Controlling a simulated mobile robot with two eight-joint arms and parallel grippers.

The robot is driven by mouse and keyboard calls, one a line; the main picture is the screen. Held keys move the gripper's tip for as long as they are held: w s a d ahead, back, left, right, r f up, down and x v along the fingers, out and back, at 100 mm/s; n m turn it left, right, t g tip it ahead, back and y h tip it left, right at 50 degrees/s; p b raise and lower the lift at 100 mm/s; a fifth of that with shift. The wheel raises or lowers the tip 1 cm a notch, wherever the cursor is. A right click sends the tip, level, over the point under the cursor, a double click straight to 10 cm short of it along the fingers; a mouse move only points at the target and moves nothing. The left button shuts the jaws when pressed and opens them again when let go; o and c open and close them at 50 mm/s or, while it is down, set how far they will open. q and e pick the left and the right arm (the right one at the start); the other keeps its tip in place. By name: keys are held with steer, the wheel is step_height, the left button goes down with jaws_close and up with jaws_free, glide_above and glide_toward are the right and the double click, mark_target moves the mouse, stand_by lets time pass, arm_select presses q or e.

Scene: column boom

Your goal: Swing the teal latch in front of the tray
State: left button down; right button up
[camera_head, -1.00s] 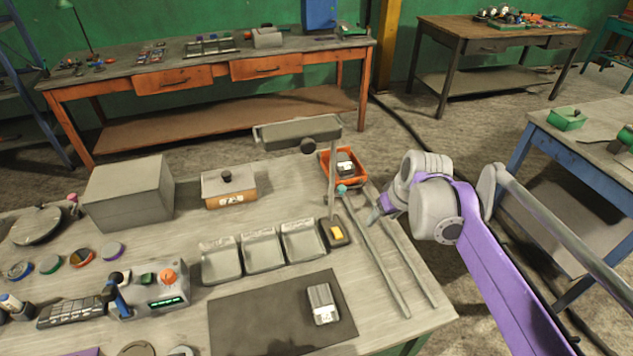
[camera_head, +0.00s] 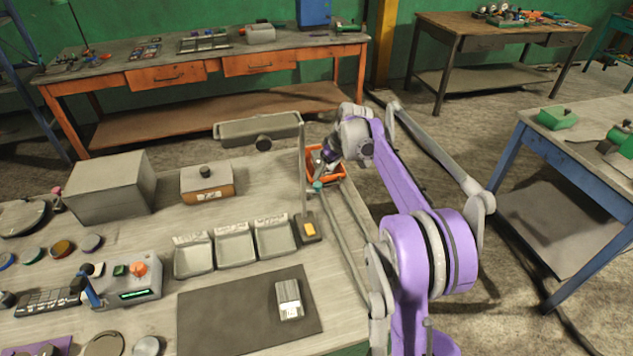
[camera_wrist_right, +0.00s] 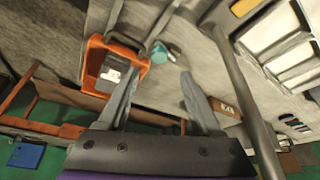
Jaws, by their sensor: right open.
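The teal latch (camera_head: 318,186) is a small round-looking piece at the near side of the orange tray (camera_head: 309,162), by the top of the rails. In the right wrist view the teal latch (camera_wrist_right: 159,52) shows just beside the tray's corner (camera_wrist_right: 143,67). A small grey and white item (camera_wrist_right: 110,75) lies in the tray. My right gripper (camera_head: 322,164) is over the tray, partly hidden by its own wrist. In its wrist view the right gripper (camera_wrist_right: 157,76) is open and empty, its fingers spread to either side below the latch. My left gripper is out of view.
Two rails (camera_head: 360,212) run from the tray toward the front. Three grey bins (camera_head: 235,246) and a dark mat (camera_head: 240,315) are on the bench. Its right side is open floor.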

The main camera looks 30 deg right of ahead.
mark_target(318, 184)
steer(key=x, duration=0.7)
steer(key=shift+f, duration=0.15)
jaws_close()
